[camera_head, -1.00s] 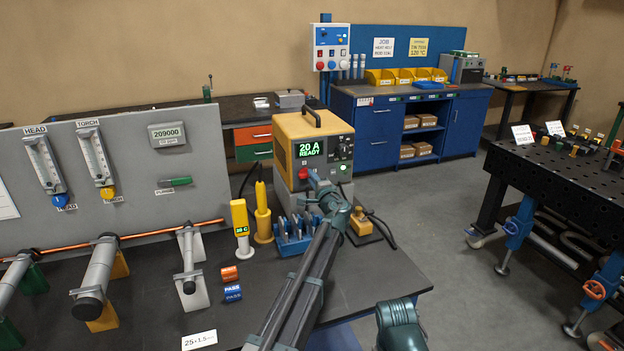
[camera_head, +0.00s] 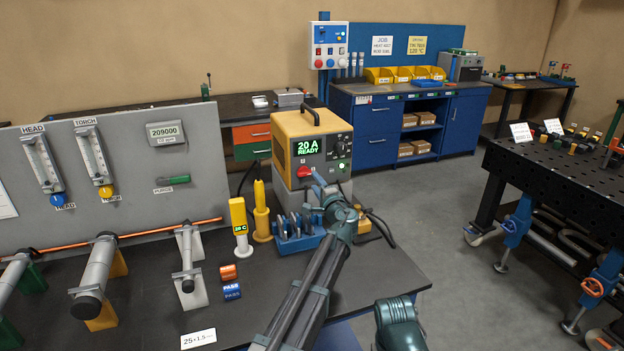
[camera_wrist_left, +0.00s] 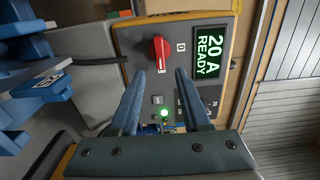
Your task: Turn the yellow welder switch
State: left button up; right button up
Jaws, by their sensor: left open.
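The yellow welder (camera_head: 289,126) stands at the right end of the near bench, its lit display reading 20 A READY. Its red rotary switch (camera_head: 304,173) is on the front panel, below the display. In the left wrist view the red switch (camera_wrist_left: 159,49) lies just beyond the fingertips, with a "0" mark beside it. My left gripper (camera_head: 318,180) is in front of the lower panel, just right of the switch. In the wrist view the left gripper's (camera_wrist_left: 160,73) two blue fingers are apart and empty, with the switch not between them. My right gripper is out of view.
A blue rack (camera_head: 300,243) with grey plates stands in front of the welder. A yellow bottle (camera_head: 261,212) and a yellow meter (camera_head: 240,218) stand left of it.

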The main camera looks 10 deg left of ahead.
pick_arm(q)
jog(key=v, duration=0.8)
jog(key=shift+s, duration=0.15)
jog(key=shift+d, duration=0.2)
